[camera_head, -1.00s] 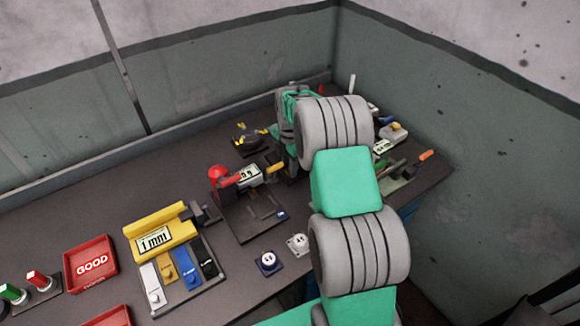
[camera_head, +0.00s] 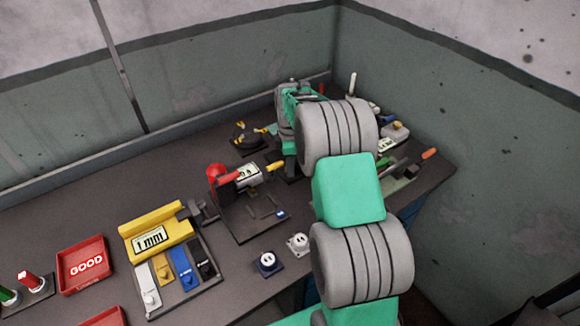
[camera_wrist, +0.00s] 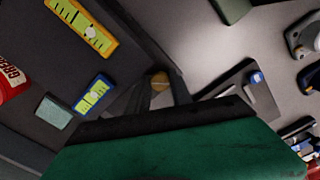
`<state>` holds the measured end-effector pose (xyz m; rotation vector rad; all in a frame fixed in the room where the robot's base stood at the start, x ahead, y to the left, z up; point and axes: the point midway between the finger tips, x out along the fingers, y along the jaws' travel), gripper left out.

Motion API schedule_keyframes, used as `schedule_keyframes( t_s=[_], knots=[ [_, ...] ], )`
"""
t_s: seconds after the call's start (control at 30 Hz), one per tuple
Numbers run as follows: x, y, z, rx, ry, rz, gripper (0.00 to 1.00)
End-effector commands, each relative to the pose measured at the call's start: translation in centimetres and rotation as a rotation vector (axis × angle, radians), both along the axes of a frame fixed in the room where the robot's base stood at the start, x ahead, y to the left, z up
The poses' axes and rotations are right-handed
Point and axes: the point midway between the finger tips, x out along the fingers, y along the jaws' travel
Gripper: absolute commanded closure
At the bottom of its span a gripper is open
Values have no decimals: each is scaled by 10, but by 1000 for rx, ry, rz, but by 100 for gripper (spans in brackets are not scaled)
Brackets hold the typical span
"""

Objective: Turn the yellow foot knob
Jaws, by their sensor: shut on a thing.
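In the wrist view, a small rounded yellow-brown knob (camera_wrist: 160,78) sits between the dark fingertips of my gripper (camera_wrist: 161,90). The fingers are closed around it, and it looks like the yellow foot knob. Its lower part is hidden by the fingers. In the head view, my arm reaches over the bench to the back, and the gripper's fingertips are hidden or too small to make out. The knob cannot be told clearly in that view.
Loose tools (camera_head: 405,172) lie to the right, by the wall.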

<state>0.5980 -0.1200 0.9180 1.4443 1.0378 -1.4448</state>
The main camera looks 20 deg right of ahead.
Motion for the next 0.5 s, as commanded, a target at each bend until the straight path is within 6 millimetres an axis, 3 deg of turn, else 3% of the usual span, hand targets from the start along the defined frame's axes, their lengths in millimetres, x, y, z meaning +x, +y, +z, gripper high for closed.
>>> schedule_keyframes(
  t_s=[0.4,0.43,0.5],
  knots=[
    [1,0,1,-1,-3,-10,100],
    [1,0,1,-1,-3,-10,72],
    [1,0,1,-1,-3,-10,66]
  ],
)
